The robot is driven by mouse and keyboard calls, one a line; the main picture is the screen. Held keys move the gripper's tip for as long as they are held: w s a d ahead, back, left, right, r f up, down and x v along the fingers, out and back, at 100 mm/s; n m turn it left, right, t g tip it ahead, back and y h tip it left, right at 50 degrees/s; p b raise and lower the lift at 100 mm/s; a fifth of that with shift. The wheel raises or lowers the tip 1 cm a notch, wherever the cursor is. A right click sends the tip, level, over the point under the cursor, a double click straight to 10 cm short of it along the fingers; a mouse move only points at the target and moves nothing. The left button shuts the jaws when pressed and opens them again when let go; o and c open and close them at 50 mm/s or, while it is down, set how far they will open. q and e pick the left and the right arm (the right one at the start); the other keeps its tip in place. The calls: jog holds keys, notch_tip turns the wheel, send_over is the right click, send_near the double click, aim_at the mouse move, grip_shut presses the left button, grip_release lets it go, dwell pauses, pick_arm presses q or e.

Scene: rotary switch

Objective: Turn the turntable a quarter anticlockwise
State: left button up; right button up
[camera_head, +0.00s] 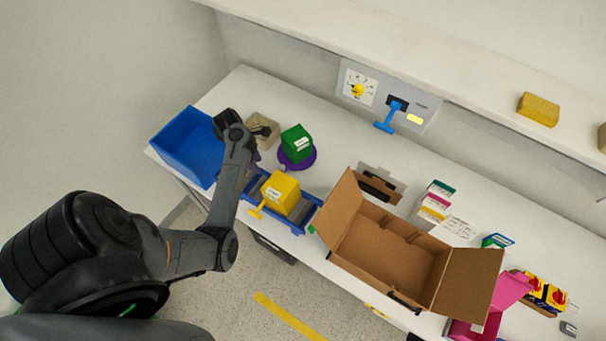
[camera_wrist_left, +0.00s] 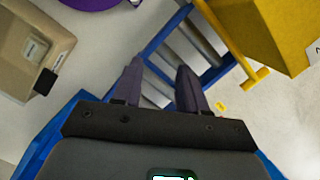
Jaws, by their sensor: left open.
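The turntable (camera_head: 311,161) is a purple round disc near the back left of the table. A green box (camera_head: 297,142) with a white label stands on it and hides much of the disc. In the left wrist view only the disc's edge (camera_wrist_left: 95,4) shows at the top. My left gripper (camera_wrist_left: 160,85) is open and empty, above the table at the blue roller conveyor's end, apart from the turntable. In the head view my forearm largely hides this gripper. My right gripper is not in view.
A yellow box (camera_head: 281,191) sits on the roller conveyor (camera_head: 302,219), close by. A blue bin (camera_head: 186,147) and a beige box (camera_head: 263,127) are left of the turntable. An open cardboard box (camera_head: 380,250) stands to the right. A wall panel (camera_head: 425,108) has a dial and blue lever.

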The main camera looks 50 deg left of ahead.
pick_arm(q)
jog(key=w+r+t+b, duration=0.1)
jog(key=w+t+b, duration=0.1)
jog(key=w, duration=0.3)
jog(key=b, duration=0.2)
send_near(281, 164)
jog(key=d+f, duration=0.1)
jog(key=w+d+f, duration=0.1)
jog(key=d+f, duration=0.1)
jog(key=w+d+f, duration=0.1)
jog(key=shift+d+f, duration=0.3)
jog(key=shift+d, duration=0.1)
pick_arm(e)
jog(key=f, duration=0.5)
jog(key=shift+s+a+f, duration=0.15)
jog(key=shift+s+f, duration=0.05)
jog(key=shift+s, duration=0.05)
pick_arm(q)
grip_shut()
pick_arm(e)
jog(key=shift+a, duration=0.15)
